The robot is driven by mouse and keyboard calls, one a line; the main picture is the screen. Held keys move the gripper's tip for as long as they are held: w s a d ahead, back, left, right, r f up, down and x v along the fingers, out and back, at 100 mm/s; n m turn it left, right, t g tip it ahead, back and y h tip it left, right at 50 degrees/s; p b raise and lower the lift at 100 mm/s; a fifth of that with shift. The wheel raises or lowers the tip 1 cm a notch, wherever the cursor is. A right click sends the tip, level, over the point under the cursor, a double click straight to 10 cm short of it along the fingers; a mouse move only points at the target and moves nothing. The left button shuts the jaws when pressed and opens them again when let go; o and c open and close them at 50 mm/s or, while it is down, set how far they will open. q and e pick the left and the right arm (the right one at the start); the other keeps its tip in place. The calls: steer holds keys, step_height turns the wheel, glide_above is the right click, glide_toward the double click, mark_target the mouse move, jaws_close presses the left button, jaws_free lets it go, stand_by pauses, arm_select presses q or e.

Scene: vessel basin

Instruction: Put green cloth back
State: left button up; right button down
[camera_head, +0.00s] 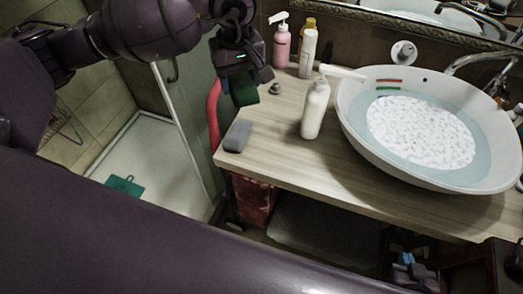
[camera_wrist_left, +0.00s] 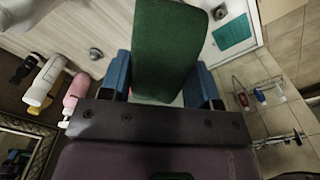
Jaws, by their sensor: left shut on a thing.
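The green cloth (camera_head: 243,88) is between the fingers of my left gripper (camera_head: 238,76), above the left end of the wooden counter (camera_head: 270,162). In the left wrist view, the green cloth (camera_wrist_left: 166,50) stands out as a thick dark green slab between the two blue fingers (camera_wrist_left: 164,80). The gripper is shut on it. My right gripper (camera_head: 405,260) shows partly at the lower right of the head view, dark and with blue tips. Whether it is open or shut is unclear.
A white basin (camera_head: 352,118) holds water. A white pump bottle (camera_head: 315,110), a grey block (camera_head: 238,136), a pink bottle (camera_head: 282,48) and a small dark knob (camera_head: 275,88) stand on the counter. A red curved thing (camera_head: 213,115) is at its left edge. A teal piece (camera_head: 125,186) lies on the shower floor.

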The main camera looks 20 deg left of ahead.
arm_select(q)
steer(key=n, duration=0.2)
steer(key=d+n, duration=0.1)
steer(key=n, duration=0.2)
steer(key=shift+w+f+b, duration=0.1)
steer(key=shift+f+b, duration=0.1)
steer(key=shift+b, duration=0.1)
steer(key=n, duration=0.5)
steer(key=shift+w+d+f+b, duration=0.1)
steer(key=shift+d+f+b, duration=0.1)
steer(key=shift+d+b, duration=0.1)
steer(key=n, duration=0.4)
steer(key=shift+d+f+n, duration=0.15)
steer(key=shift+d+n, duration=0.25)
steer(key=n, duration=0.1)
steer(key=n+b, duration=0.1)
steer(key=n, duration=0.1)
steer(key=shift+w+d+f, duration=0.1)
steer(key=shift+d+f, duration=0.05)
steer(key=shift+d, duration=0.05)
steer(key=n, duration=0.5)
steer(key=n+b, duration=0.3)
steer(key=n, duration=1.1)
glide_above(264, 152)
step_height(264, 152, down, 16)
steer(key=shift+r, duration=0.1)
steer(key=shift+f+b, duration=0.45)
steer(key=shift+f, duration=2.45)
steer(key=shift+f, duration=0.15)
